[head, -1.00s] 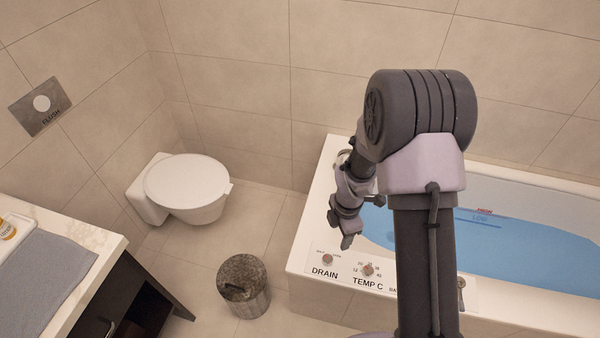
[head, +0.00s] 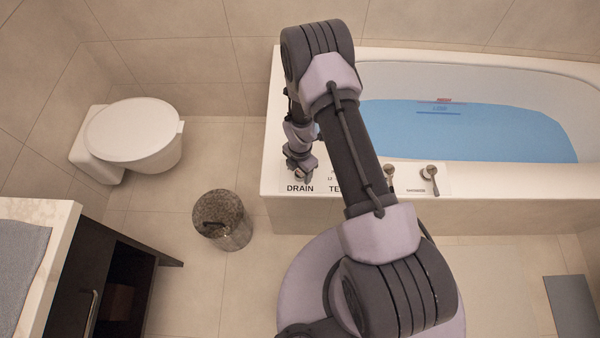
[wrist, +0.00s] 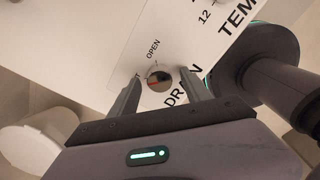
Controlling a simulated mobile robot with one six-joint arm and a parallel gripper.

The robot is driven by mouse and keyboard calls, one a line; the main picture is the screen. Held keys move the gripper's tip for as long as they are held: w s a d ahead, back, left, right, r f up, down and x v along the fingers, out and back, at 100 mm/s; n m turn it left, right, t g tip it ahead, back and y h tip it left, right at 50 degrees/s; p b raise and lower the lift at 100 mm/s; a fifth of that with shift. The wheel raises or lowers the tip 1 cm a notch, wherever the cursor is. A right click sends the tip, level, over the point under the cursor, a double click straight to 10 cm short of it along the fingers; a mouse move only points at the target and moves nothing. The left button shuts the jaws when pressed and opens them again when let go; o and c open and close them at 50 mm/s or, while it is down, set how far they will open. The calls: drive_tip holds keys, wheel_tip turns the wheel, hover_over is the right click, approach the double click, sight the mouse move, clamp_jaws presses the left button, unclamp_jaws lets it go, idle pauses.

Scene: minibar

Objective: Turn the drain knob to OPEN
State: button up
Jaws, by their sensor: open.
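The drain knob (wrist: 159,78) is a small round metallic knob on the white panel, with the word OPEN printed beside it and DRAIN below it in the wrist view. My gripper (wrist: 158,84) is open, with one finger on each side of the knob. I cannot tell whether the fingers touch it. In the head view my gripper (head: 301,170) is over the DRAIN label area (head: 300,188) at the tub's front left corner, and it mostly hides the knob. The knob's pointer direction is too small to tell.
The bathtub (head: 500,185) holds blue water. Metal levers (head: 430,175) stand on the same panel to the right, and the TEMP label is partly behind my arm. A bin (head: 222,222), a toilet (head: 133,130) and a dark cabinet (head: 120,255) are to the left.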

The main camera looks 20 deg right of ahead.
clamp_jaws()
idle(0.3)
drive_tip(key=shift+m, duration=0.4)
drive_tip(key=m, duration=0.3)
drive_tip(key=shift+f+m+b, duration=0.1)
drive_tip(key=shift+m+b, duration=0.3)
drive_tip(key=m, duration=0.4)
drive_tip(key=shift+m+b, duration=0.3)
drive_tip(key=shift+b, duration=0.1)
drive_tip(key=m, duration=0.4)
drive_tip(key=shift+b, duration=0.4)
drive_tip(key=m, duration=0.4)
drive_tip(key=shift+b, duration=0.35)
drive_tip(key=shift+m, duration=0.5)
